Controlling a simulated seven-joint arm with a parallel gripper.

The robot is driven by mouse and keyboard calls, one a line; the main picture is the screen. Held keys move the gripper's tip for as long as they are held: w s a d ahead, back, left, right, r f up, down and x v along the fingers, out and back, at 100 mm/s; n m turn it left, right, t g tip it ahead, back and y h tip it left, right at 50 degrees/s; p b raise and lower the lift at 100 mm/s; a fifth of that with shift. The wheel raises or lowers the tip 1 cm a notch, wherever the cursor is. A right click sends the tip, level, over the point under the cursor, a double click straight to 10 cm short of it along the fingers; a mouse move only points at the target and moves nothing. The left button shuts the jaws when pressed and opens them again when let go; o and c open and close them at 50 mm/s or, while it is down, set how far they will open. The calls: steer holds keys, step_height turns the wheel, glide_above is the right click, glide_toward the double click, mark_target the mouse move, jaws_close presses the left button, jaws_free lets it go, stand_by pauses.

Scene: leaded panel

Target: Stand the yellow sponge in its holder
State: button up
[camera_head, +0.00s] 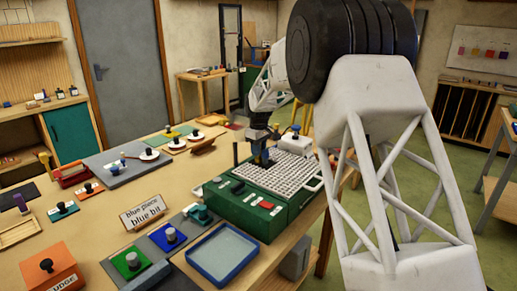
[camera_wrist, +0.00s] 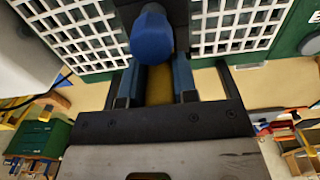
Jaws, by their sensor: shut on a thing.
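My gripper (camera_wrist: 158,88) has its two blue fingers closed on a mustard-yellow block, the yellow sponge (camera_wrist: 160,84), in the wrist view. A round blue knob or bit (camera_wrist: 152,36) stands just beyond the sponge and overlaps its end in the picture. In the head view my gripper (camera_head: 261,160) is low over the white grid top (camera_head: 282,176) of the green machine (camera_head: 252,212). The sponge cannot be made out there. The holder cannot be clearly told; the sponge's lower end is hidden, so I cannot tell whether it touches anything.
A dark upright post (camera_head: 235,152) stands left of my gripper. A blue-rimmed tray (camera_head: 222,254), knobbed blocks and a sign reading "blue piece blue bit" (camera_head: 146,211) lie on the bench in front and left.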

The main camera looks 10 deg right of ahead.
steer(key=shift+f, duration=0.4)
steer(key=o, duration=1)
steer(key=shift+c, duration=0.2)
steer(key=shift+r, duration=0.15)
steer(key=shift+r, duration=3.75)
steer(key=shift+s+r, duration=0.1)
